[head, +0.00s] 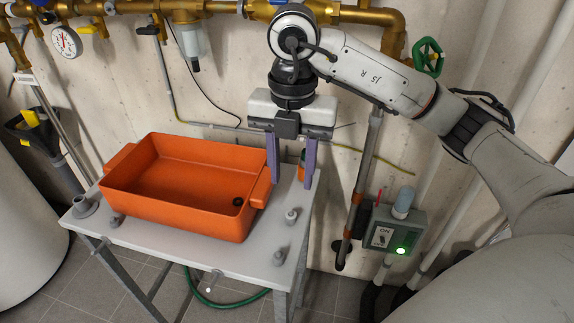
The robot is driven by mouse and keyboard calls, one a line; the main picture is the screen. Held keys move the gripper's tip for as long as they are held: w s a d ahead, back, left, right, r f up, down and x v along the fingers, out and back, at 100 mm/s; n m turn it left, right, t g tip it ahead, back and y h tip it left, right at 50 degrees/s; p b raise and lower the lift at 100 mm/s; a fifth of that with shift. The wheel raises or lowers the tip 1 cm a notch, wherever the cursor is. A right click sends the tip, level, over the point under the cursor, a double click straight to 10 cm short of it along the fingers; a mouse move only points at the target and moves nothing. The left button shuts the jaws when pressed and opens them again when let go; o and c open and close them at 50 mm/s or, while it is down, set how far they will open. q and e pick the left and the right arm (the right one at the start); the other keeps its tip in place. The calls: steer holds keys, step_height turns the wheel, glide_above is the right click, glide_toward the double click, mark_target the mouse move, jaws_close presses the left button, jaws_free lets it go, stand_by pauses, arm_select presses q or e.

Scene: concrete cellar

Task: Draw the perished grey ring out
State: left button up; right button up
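I cannot make out a ring that is clearly the perished grey one. A small dark round spot (238,202), a ring or a hole, shows inside the orange tub (150,207) at its right end. A grey round fitting (85,206) sits at the table's left corner. My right gripper (292,186) points down beside the tub's right end, its two purple fingers apart and nothing seen held between them. A small orange and dark object (302,166) shows partly behind the right finger. My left gripper is out of view.
The tub stands on a grey table (190,248) with several short knobs, one of them at the right (290,216). A switch box (395,232) with a lit green lamp is right of the table. Brass pipes (365,15) run along the wall behind. A green hose (225,303) lies below.

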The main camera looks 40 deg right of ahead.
mark_target(291, 212)
step_height(291, 212, down, 8)
steer(key=shift+f, duration=0.2)
jaws_close()
stand_by(0.5)
